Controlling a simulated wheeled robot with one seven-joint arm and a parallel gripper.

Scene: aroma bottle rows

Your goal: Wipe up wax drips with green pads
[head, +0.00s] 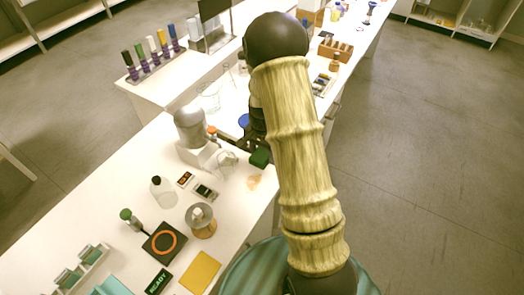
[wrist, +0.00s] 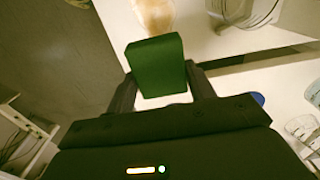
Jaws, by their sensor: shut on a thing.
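A dark green pad (wrist: 157,66) is held between the two fingers of my gripper (wrist: 160,85) in the wrist view. In the head view my gripper (head: 250,148) is partly hidden behind my arm, and the green pad (head: 260,158) shows just below it, over the white bench. A pale tan wax drip (head: 254,182) lies on the bench near its right edge, a little nearer than the pad. The wax drip (wrist: 156,14) also shows at the top of the wrist view, beyond the pad. I cannot tell whether the pad touches the bench.
A grey rounded device (head: 190,126) on a white base and clear glassware (head: 227,160) stand left of the pad. A spool-like stand (head: 201,220), a yellow pad (head: 200,272) and a black mat with an orange ring (head: 164,242) are nearer. Open floor lies right.

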